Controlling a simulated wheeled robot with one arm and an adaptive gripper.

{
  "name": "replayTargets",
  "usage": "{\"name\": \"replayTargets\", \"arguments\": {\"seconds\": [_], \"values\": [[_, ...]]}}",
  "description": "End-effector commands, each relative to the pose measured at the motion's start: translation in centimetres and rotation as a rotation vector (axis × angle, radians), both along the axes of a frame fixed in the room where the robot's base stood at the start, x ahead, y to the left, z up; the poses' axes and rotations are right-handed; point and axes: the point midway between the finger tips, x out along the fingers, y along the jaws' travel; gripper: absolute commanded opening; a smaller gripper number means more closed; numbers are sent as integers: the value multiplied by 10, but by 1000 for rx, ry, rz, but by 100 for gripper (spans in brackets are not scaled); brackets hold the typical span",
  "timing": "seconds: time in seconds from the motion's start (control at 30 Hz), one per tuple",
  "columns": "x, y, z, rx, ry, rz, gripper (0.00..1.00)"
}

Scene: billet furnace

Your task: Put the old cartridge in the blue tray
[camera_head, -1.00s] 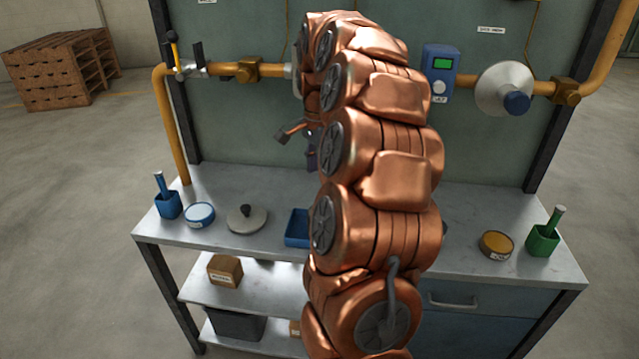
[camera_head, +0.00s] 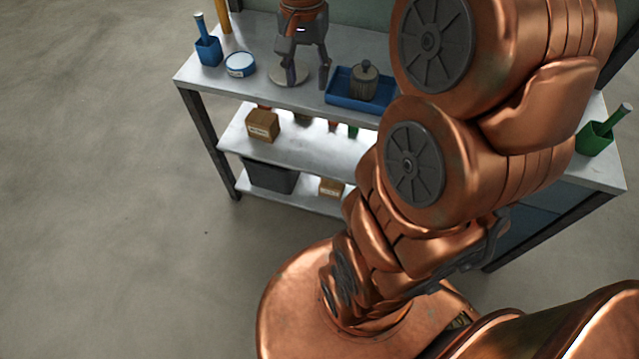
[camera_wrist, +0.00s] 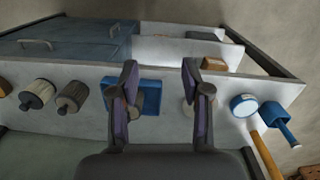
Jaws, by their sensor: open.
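The blue tray (camera_head: 340,98) sits on the bench. A dark, ribbed cartridge with a knob on top (camera_head: 364,82) stands upright in it, looking like the old cartridge, though I see no label. My gripper (camera_head: 301,80) points down just left of the tray, over the grey round lid (camera_head: 290,77), with nothing between its fingers. In the wrist view my gripper (camera_wrist: 160,66) has its fingers apart, and the blue tray (camera_wrist: 151,97) shows partly behind the left one.
In the wrist view, two knobbed cylinders, one pale-topped (camera_wrist: 37,94) and one brown (camera_wrist: 72,96), stand left of the tray. A blue holder (camera_head: 208,51) and white-topped tin (camera_head: 240,64) stand at the bench's left, a green holder (camera_head: 595,138) at right. My arm hides the bench's middle right.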

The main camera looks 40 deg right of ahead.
Motion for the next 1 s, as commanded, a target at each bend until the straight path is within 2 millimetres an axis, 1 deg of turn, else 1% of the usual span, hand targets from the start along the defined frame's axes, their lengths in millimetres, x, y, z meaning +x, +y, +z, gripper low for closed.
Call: {"name": "replayTargets", "arguments": {"seconds": [0.03, 0.1, 0.2, 0.3, 0.4, 0.5, 0.6, 0.7, 1.0], "values": [[-15, 19, -3, 2, 7, 88, 47], [-36, 40, -11, 10, 24, 205, 47], [-68, 66, -22, 23, 41, 366, 47], [-101, 86, -35, 36, 58, 515, 47], [-133, 101, -48, 53, 77, 646, 47], [-159, 109, -60, 65, 92, 744, 47], [-176, 113, -69, 75, 101, 809, 47], [-184, 115, -73, 81, 106, 843, 47], [-186, 115, -74, 83, 105, 852, 47]]}}
